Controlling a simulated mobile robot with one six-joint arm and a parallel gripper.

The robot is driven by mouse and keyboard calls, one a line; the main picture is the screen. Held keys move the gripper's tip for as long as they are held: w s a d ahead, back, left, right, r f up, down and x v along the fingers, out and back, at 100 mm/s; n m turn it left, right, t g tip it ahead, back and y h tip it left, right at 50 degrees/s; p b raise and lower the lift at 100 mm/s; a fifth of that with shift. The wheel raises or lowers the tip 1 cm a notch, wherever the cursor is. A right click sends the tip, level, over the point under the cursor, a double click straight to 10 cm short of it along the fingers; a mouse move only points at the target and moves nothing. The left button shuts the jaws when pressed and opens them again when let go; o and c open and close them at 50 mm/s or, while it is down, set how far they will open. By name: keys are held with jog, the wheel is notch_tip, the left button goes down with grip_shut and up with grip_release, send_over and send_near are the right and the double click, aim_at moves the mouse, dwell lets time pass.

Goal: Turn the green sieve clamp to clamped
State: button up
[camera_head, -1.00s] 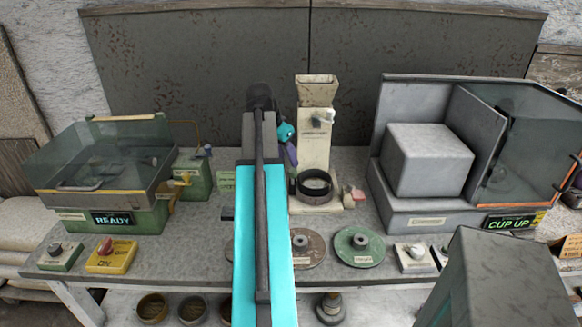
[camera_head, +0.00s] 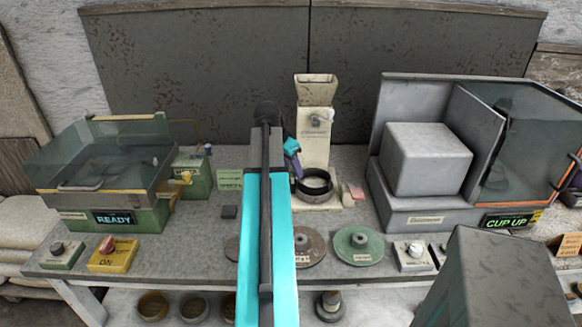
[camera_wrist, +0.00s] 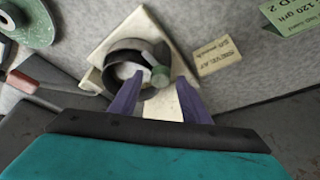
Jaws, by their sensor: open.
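The green sieve clamp (camera_wrist: 160,76) is a small grey-green knob-ended piece at the edge of a dark round sieve ring (camera_wrist: 128,68). The ring sits on a cream base and also shows in the head view (camera_head: 313,184). The clamp cannot be made out in the head view. My gripper (camera_wrist: 160,92) is open and empty. Its two purple fingers reach toward the ring, and the clamp appears between them in the wrist view. Contact cannot be told. In the head view my gripper (camera_head: 293,152) is just left of the cream hopper column (camera_head: 316,148), partly hidden by my arm.
A red-handled part (camera_wrist: 38,88) lies beside the base in the wrist view. A green disc (camera_head: 358,246) and a brown disc (camera_head: 310,248) lie in front. A glass-lidded green box (camera_head: 105,195) stands left, and a grey cabinet (camera_head: 430,205) right.

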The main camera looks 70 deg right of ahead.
jog(key=c, duration=1)
jog(key=shift+c, duration=0.2)
jog(key=shift+n, duration=0.4)
jog(key=n+t, duration=0.1)
jog(key=n, duration=0.2)
jog(key=shift+s+n+t+p, duration=0.2)
jog(key=shift+n+t+p, duration=0.15)
jog(key=shift+n+t, duration=0.05)
jog(key=n+t, duration=0.1)
jog(key=n, duration=0.3)
jog(key=shift+s+n+t+p, duration=0.1)
jog(key=shift+n+t+p, duration=0.2)
jog(key=shift+t+p, duration=0.1)
jog(key=n, duration=0.2)
jog(key=n+t+y, duration=0.1)
jog(key=n, duration=0.2)
jog(key=shift+s+d+t, duration=0.1)
jog(key=shift+d+t, duration=0.1)
jog(key=shift+t, duration=0.1)
jog(key=shift+n+t+y, duration=0.4)
jog(key=shift+n+y, duration=0.3)
jog(key=shift+n, duration=1.2)
jog(key=o, duration=1)
